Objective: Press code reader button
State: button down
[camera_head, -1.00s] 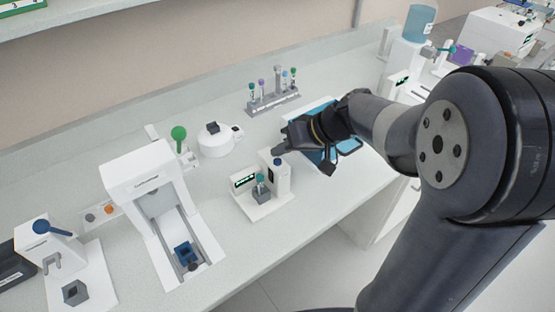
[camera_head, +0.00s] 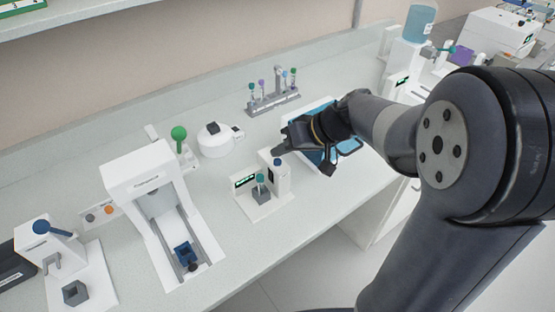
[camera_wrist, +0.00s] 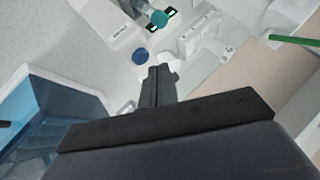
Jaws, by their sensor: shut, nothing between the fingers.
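The code reader (camera_head: 265,204) is a small white device with a lit green display and a post at its right. A blue round button (camera_head: 277,162) tops the post. A teal-capped tube (camera_head: 260,178) stands in its grey holder. My gripper (camera_head: 278,151) is shut and empty, its tips just behind and above the button in the head view. In the wrist view the shut fingertips (camera_wrist: 153,72) point toward the blue button (camera_wrist: 140,57), close by in the picture; a gap or contact cannot be told. The teal cap (camera_wrist: 160,18) shows beyond it.
A tube rack (camera_head: 272,101) stands behind my gripper. A round white device (camera_head: 214,143) and a white arch-shaped machine (camera_head: 142,172) are to the left. A blue tray (camera_head: 349,146) lies under my arm at the right. Counter before the reader is clear.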

jog(key=shift+f, duration=0.15)
dwell(0.3)
jog(key=shift+f+b, duration=0.35)
jog(key=shift+b, duration=0.4)
jog(key=shift+f+b, duration=0.4)
jog(key=shift+b, duration=0.15)
dwell(0.3)
jog(key=shift+r, duration=0.1)
dwell(0.3)
jog(key=shift+r+p, duration=0.4)
jog(key=shift+r, duration=0.4)
jog(key=shift+r+p, duration=1.4)
jog(key=shift+r, duration=1.1)
